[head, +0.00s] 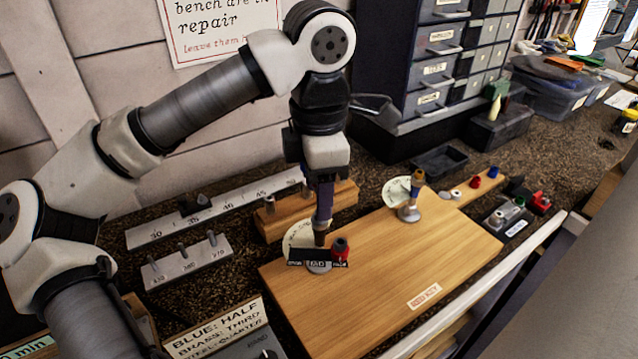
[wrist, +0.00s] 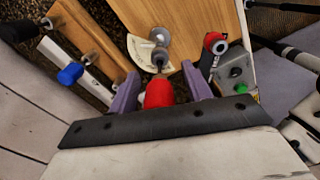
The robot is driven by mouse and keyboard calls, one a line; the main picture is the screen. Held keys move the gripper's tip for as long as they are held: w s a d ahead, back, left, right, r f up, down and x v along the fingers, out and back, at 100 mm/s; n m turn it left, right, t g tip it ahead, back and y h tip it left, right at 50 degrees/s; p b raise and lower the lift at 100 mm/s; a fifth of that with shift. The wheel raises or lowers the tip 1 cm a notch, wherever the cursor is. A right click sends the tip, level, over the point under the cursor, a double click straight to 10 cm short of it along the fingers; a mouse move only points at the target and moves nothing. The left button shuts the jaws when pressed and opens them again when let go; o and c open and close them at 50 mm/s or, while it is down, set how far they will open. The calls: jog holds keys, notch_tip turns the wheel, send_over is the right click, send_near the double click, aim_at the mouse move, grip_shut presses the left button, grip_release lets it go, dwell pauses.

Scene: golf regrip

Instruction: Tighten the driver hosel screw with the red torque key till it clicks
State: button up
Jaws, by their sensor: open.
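My gripper (head: 320,222) points straight down over the left part of the wooden board in the head view. In the wrist view my gripper (wrist: 161,90) is open, with a purple finger on each side of the red key handle (wrist: 158,92) and a gap on both sides. The key's shaft runs to a grey hosel piece (wrist: 160,36) beside a white dial card (wrist: 140,50); I cannot tell how deep its tip sits. The dial card (head: 299,236) is partly hidden behind the fingers in the head view, and the key handle is hidden there.
A red and black piece (head: 340,248) stands close beside the fingers. A second post with a dial card (head: 397,191) stands farther right. The board (head: 400,270), marked "RED KEY", is clear in front. A wooden block (head: 343,196) and a numbered grey strip (head: 240,209) lie behind.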

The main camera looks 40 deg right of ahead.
grip_shut()
jog(key=m, duration=0.3)
jog(key=shift+f+m, duration=0.1)
jog(key=shift+m, duration=0.2)
jog(key=shift+m+b, duration=0.3)
jog(key=shift+m, duration=0.8)
jog(key=m, duration=0.2)
jog(key=shift+m, duration=0.3)
jog(key=m, duration=0.3)
